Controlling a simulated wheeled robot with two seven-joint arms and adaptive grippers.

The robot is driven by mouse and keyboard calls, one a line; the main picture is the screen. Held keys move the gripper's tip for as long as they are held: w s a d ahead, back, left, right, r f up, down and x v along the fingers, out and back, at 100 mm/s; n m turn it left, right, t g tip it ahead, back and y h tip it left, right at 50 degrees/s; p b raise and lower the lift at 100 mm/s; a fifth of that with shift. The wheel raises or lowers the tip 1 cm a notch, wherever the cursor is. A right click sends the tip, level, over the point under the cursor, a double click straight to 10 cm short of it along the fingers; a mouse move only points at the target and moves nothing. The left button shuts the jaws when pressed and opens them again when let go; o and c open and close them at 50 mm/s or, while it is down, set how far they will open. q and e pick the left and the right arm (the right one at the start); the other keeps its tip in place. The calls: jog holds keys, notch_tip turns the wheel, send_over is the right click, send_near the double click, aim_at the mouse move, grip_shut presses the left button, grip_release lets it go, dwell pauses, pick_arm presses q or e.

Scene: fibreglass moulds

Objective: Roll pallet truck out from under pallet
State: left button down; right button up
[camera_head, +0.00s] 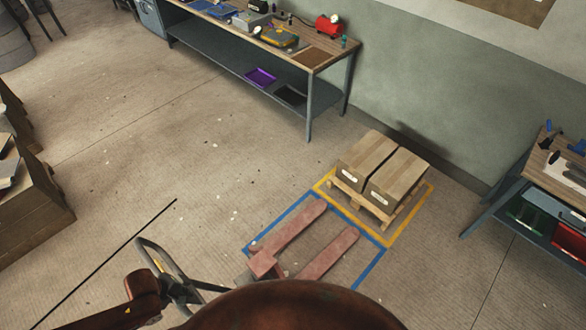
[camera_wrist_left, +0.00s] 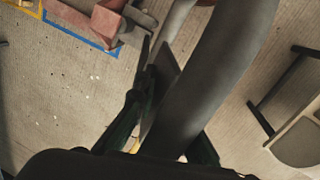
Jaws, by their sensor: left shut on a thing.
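The pallet truck has two dull red forks (camera_head: 328,255) that lie on the floor inside a blue outline. Its fork tips are apart from the wooden pallet (camera_head: 378,210), which stands in a yellow outline with two cardboard boxes (camera_head: 398,177) on it. The truck's grey loop handle (camera_head: 148,247) is at the lower left. My left gripper (camera_head: 178,292) is shut on the handle. The left wrist view shows the grey handle tube (camera_wrist_left: 222,70) between the dark fingers, with part of the red truck body (camera_wrist_left: 105,22) beyond. My lower body hides the truck's rear. My right gripper is out of view.
A long workbench (camera_head: 310,100) with tools stands along the back wall. Another bench (camera_head: 512,190) is at the right. Stacked wooden crates (camera_head: 30,215) stand at the left. The concrete floor (camera_head: 150,150) left of the truck is open, with a thin dark line across it.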

pick_arm(q)
jog(key=w+d+r+g, duration=0.1)
jog(key=w+d+r, duration=0.1)
jog(key=w+d, duration=0.6)
jog(key=shift+d+y, duration=0.3)
jog(key=shift+w, duration=0.2)
jog(key=c, duration=2.5)
grip_release()
jog(key=shift+r, duration=0.1)
jog(key=o, duration=0.4)
jog(key=shift+s+d+r, duration=0.1)
jog(key=shift+s, duration=0.05)
jog(key=shift+o, duration=0.6)
jog(key=shift+a, duration=0.25)
